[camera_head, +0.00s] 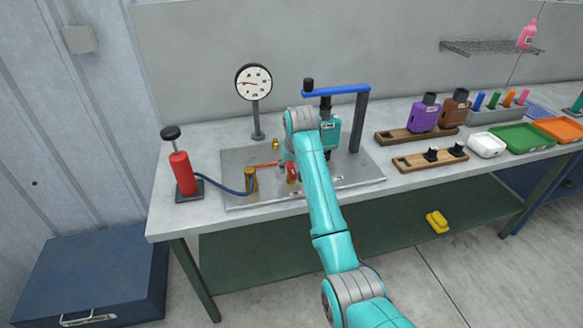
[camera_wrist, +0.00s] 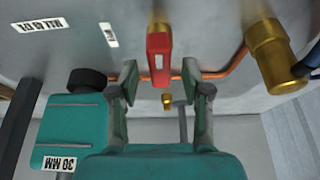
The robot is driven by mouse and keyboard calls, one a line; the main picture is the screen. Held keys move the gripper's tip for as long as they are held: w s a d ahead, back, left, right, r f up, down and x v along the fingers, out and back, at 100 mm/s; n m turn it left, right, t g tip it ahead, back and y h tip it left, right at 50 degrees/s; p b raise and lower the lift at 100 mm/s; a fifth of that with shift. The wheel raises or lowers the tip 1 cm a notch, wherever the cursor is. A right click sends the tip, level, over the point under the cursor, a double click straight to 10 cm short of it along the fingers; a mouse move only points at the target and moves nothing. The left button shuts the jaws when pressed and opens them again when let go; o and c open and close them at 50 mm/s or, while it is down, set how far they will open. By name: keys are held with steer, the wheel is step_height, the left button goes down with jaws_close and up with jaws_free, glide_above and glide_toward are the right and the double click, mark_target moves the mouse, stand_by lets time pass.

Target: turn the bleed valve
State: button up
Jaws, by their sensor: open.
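The bleed valve shows in the wrist view as a red lever handle (camera_wrist: 159,50) on a brass fitting, in line with the copper pipe. In the head view the red handle (camera_head: 292,173) is partly hidden by my arm. My gripper (camera_wrist: 161,80) is open, with one finger on each side of the handle's near end in the wrist view. I cannot tell whether either finger touches it. In the head view my gripper is mostly hidden behind my wrist.
A brass cylinder (camera_wrist: 275,58) stands beside the valve. A teal block (camera_head: 330,132) labelled 30 MM stands close by, under a blue bar (camera_head: 336,91). A gauge (camera_head: 253,83) and a red pump (camera_head: 181,173) are at left. The metal plate (camera_head: 340,184) has bare room in front.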

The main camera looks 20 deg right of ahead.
steer(key=shift+w+f, duration=0.15)
steer(key=shift+f, duration=0.3)
jaws_close()
